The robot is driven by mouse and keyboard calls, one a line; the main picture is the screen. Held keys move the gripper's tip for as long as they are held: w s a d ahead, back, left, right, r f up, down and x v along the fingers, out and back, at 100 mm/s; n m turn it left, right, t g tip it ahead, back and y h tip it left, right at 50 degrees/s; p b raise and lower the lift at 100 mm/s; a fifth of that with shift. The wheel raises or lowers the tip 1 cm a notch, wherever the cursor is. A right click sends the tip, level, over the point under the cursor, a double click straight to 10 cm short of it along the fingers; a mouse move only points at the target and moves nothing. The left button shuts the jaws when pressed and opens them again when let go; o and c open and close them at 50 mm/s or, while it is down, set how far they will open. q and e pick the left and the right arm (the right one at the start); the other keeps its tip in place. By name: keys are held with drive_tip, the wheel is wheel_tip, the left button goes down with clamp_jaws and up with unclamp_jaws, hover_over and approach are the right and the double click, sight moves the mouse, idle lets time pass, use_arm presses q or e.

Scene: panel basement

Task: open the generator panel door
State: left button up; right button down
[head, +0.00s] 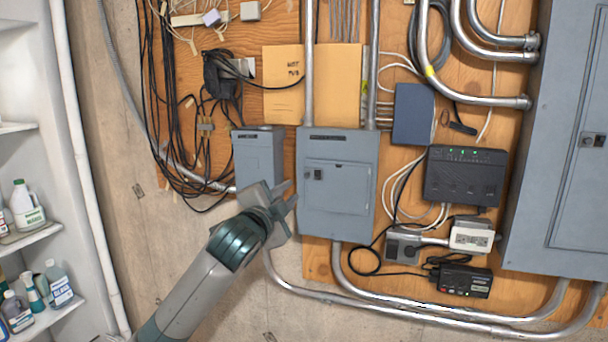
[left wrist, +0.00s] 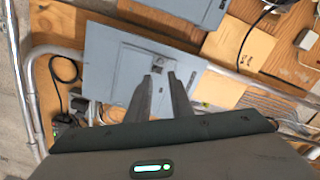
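A grey panel box (head: 338,222) with a smaller inset door (head: 340,190) is on the plywood in the middle of the head view. The door looks shut, with a dark latch (head: 318,174) at its upper left. The label above it is too small to read. My left gripper (head: 290,192) is at the box's left edge, fingers apart and empty. In the left wrist view its fingertips (left wrist: 159,76) appear over the door (left wrist: 128,68), close to the latch (left wrist: 158,67). I cannot tell whether they touch it. My right gripper is out of view.
A smaller grey box (head: 258,158) is left of the panel. A black device (head: 464,176) and an outlet box (head: 404,245) are to its right. Metal conduits (head: 430,305) run below. A large grey cabinet (head: 555,190) is at far right, shelves (head: 30,238) at far left.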

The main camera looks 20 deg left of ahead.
sight(306, 176)
use_arm(q)
drive_tip(key=w+p, duration=0.1)
drive_tip(key=w, duration=0.3)
drive_tip(key=w+p, duration=0.2)
drive_tip(key=w, duration=0.1)
drive_tip(key=w+p, duration=0.1)
drive_tip(key=w, duration=0.3)
drive_tip(key=shift+w+d+r+p, duration=0.1)
drive_tip(key=shift+w+d+p, duration=0.15)
drive_tip(key=shift+w+p, duration=0.1)
drive_tip(key=shift+w, duration=0.2)
clamp_jaws()
